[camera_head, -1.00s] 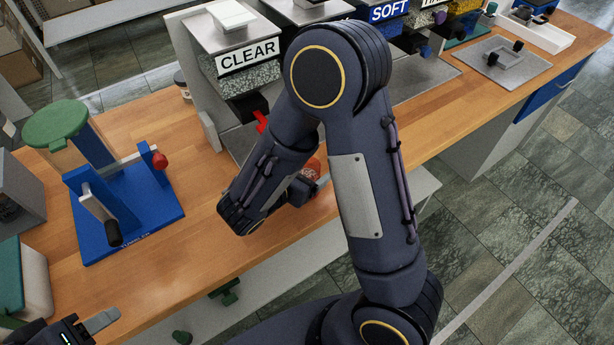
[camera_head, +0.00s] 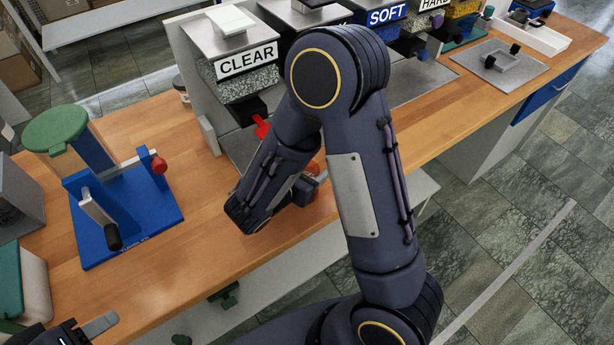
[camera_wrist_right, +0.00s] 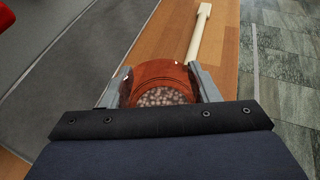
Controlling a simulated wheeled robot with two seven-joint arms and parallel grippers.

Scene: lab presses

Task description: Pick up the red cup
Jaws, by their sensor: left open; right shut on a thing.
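The red cup (camera_wrist_right: 160,80) is a reddish, see-through cup with pale pellets inside. In the right wrist view it sits between the two grey fingers of my right gripper (camera_wrist_right: 160,73), which is shut on it. In the head view my right forearm and wrist hide most of the cup. I cannot tell whether its base touches the wooden bench. My left gripper (camera_head: 92,330) is only partly in view at the bottom left corner of the head view, open, far from the cup.
A dispenser labelled CLEAR (camera_head: 247,60) with a red lever (camera_head: 262,128) stands behind my right wrist. A blue press (camera_head: 130,215) with a red knob stands on the wooden bench (camera_head: 215,255) to the left. A pale stick (camera_wrist_right: 199,32) lies beyond the cup.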

